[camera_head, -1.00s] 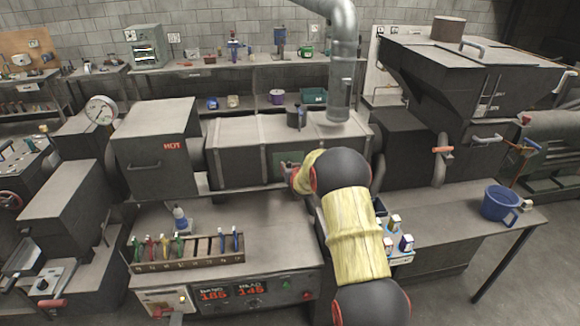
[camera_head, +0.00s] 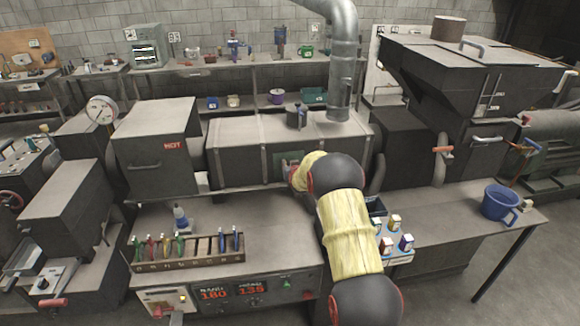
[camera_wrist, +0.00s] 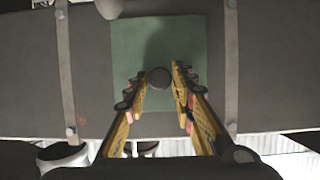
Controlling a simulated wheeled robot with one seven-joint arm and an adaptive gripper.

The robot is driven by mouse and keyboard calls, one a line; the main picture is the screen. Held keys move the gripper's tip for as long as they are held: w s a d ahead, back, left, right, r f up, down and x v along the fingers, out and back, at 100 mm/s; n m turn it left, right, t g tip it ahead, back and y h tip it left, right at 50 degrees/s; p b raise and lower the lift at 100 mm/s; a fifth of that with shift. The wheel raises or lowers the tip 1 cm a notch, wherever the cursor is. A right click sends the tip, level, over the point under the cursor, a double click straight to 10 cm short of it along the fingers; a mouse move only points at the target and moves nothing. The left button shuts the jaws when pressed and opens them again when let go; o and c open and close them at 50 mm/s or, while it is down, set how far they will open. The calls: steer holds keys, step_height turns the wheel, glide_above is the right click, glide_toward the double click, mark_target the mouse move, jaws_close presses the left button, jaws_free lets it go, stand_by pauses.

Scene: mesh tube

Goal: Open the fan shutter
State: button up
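The fan shutter appears to be a green square panel (camera_wrist: 190,40) on the front of the grey duct, with a dark round knob (camera_wrist: 158,77) low on it. The green panel (camera_head: 282,157) also shows in the head view, partly covered by my arm. In the wrist view my gripper (camera_wrist: 160,76) is open, with one yellow-and-black finger on each side of the knob. Small gaps seem to remain between knob and fingers; I cannot tell whether either touches. In the head view my arm hides most of the gripper.
The duct (camera_head: 232,130) runs behind a bench (camera_head: 150,220) with a rack of coloured tools (camera_head: 190,262) and a blue bottle (camera_head: 180,217). A tray of small containers (camera_head: 395,240) is right of my arm. A blue jug (camera_head: 500,203) stands on the right table.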

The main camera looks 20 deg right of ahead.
jaws_close()
steer(key=shift+d, duration=0.1)
stand_by(0.4)
